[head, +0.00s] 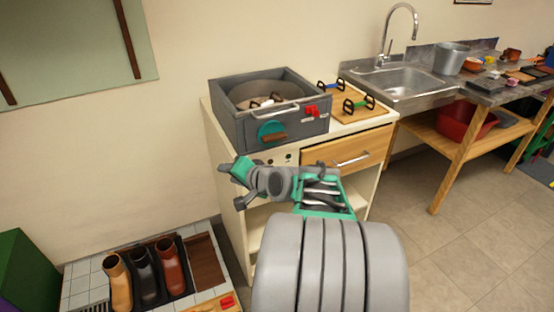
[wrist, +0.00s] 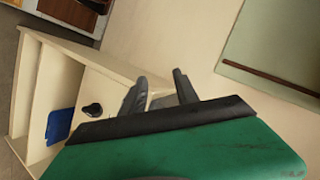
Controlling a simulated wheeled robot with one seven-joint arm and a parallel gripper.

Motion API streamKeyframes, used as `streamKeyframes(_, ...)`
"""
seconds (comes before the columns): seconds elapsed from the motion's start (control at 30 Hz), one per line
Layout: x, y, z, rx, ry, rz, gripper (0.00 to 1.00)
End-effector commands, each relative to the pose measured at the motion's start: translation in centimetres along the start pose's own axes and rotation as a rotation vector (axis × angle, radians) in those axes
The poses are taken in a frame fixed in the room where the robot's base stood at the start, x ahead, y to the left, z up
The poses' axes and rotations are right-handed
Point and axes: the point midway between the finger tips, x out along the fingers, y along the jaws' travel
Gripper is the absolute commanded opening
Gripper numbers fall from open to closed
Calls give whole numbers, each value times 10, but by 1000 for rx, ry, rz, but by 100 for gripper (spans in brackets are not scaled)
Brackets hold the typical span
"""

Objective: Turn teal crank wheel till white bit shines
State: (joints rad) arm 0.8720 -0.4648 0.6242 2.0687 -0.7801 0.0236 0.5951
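The teal crank wheel (head: 272,131) is on the front of a grey open-topped box (head: 228,128) on a pale cabinet. A brown bar, perhaps its handle, lies across its lower part. I cannot make out a shining white bit; small pale and brown pieces lie inside the box. My gripper (head: 238,183) is below and left of the wheel, apart from it, in front of the cabinet. In the wrist view, the two dark fingers of my gripper (wrist: 159,84) stand apart with nothing between them. The wheel does not show in the wrist view.
A red part (head: 312,111) is on the box's right front. A board (head: 372,113) with handled tools lies to the right, beside the sink (head: 405,84). Boots (head: 145,274) stand at lower left. The wrist view shows a dark knob (wrist: 92,110) and blue item (wrist: 60,126).

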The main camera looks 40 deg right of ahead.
Motion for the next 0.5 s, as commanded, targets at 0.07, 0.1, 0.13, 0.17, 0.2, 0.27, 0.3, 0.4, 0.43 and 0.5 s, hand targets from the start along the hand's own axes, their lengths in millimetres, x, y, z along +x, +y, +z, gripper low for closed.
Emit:
streamKeyframes(0.07, -6, 46, -51, 221, 169, -123, 36)
streamKeyframes(0.1, -18, 58, -74, 312, 238, -187, 36)
streamKeyframes(0.13, -26, 64, -88, 369, 283, -233, 36)
streamKeyframes(0.17, -35, 71, -101, 418, 321, -272, 36)
streamKeyframes(0.2, -46, 77, -114, 469, 362, -316, 36)
streamKeyframes(0.27, -58, 83, -127, 516, 402, -360, 36)
streamKeyframes(0.3, -61, 84, -132, 534, 416, -379, 36)
streamKeyframes(0.4, -56, 80, -140, 544, 421, -390, 36)
streamKeyframes(0.43, -51, 77, -142, 542, 419, -390, 36)
streamKeyframes(0.5, -39, 74, -148, 541, 417, -389, 36)
